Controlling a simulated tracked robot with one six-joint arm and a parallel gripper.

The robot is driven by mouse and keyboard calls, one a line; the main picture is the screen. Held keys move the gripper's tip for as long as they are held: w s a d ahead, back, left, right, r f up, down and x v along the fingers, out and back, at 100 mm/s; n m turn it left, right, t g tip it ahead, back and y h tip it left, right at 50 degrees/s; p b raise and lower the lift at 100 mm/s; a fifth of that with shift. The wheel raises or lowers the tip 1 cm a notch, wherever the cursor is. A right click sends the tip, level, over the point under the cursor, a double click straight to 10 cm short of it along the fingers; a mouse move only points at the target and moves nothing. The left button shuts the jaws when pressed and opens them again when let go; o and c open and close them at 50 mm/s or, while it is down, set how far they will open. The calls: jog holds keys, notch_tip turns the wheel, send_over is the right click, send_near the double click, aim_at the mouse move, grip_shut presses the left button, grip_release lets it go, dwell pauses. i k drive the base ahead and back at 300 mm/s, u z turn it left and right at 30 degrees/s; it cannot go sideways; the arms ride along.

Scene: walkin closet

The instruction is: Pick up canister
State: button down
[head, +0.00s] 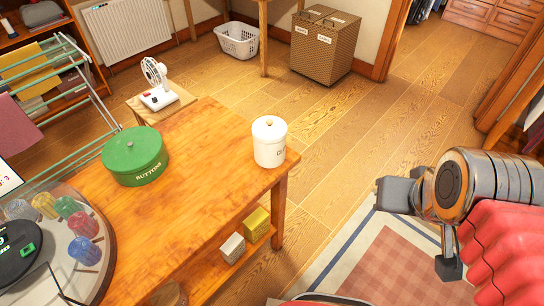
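A white canister (269,142) with a lid and a small wooden knob stands upright near the right end of the wooden table (200,182). Dark lettering shows on its side, partly turned away. My gripper (421,232) is at the right of the picture, well to the right of the table and apart from the canister. Its two grey fingers are spread wide with nothing between them.
A green buttons tin (135,156) stands left of the canister. A round rack of colored spools (82,250) fills the lower left. Small boxes (256,225) sit on the lower shelf. A drying rack (60,110) and small fan (157,84) stand beyond. Floor right of the table is open.

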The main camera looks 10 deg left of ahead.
aim_at(274, 155)
jog(key=k, duration=0.65)
jog(key=u, duration=0.65)
jog(key=i, duration=1.5)
jog(key=k, duration=0.5)
jog(key=u, duration=0.05)
